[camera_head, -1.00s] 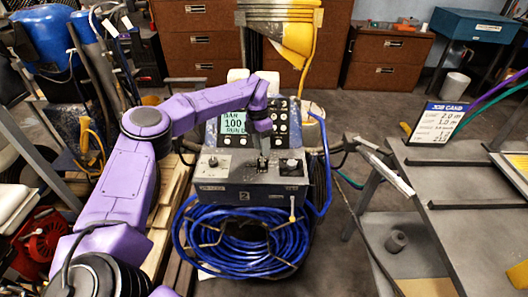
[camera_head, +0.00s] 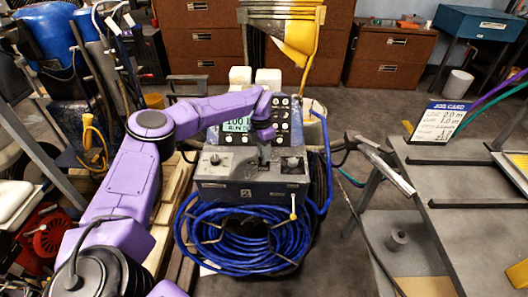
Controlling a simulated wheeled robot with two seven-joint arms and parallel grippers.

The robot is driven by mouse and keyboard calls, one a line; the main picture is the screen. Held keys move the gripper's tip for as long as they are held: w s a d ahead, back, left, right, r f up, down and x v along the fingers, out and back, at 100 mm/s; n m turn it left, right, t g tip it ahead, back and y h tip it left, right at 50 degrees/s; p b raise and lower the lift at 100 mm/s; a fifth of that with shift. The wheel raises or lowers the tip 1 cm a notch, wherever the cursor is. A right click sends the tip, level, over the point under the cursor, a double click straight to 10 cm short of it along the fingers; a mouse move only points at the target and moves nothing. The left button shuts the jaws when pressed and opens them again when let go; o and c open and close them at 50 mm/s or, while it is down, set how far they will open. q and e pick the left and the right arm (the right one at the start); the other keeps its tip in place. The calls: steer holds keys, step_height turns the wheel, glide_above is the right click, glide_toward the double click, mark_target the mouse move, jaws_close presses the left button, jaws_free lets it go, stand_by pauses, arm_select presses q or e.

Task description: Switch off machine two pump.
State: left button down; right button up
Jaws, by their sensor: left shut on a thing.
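Machine two is a line striper with a dark control box (camera_head: 225,188) marked "2" on its front. Its top panel holds a knob (camera_head: 215,160) on the left and another dark knob (camera_head: 293,161) on the right. A lit green display (camera_head: 237,125) stands behind, partly covered by my arm; "100" is partly readable. My left gripper (camera_head: 264,158) points down at the middle of the top panel, between the two knobs. It is shut on a small control there, probably a switch, which its fingers mostly hide. My right gripper is not in view.
A grey workbench (camera_head: 470,185) with a job card (camera_head: 440,121) stands at right. A red reel (camera_head: 50,235) is at lower left.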

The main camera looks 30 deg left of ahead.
arm_select(q)
steer(key=shift+a, duration=0.1)
steer(key=t+y+b, duration=0.1)
steer(key=s+t+b, duration=0.1)
steer(key=t, duration=0.1)
steer(key=d+t+y+b, duration=0.1)
steer(key=b, duration=0.1)
steer(key=shift+s+y, duration=0.3)
steer(key=t+b, duration=0.1)
steer(key=t+y+b, duration=0.1)
steer(key=t, duration=0.1)
steer(key=shift+s+d+f+y+b, duration=0.1)
steer(key=shift+s+d+y+b, duration=0.2)
steer(key=shift+s+b, duration=0.1)
steer(key=shift+s+d+t+y+b, duration=0.1)
steer(key=shift+s+t+y+b, duration=0.25)
steer(key=shift+t+b, duration=0.45)
steer(key=shift+w, duration=0.1)
steer(key=c, duration=1.1)
jaws_free()
steer(key=shift+d, duration=0.1)
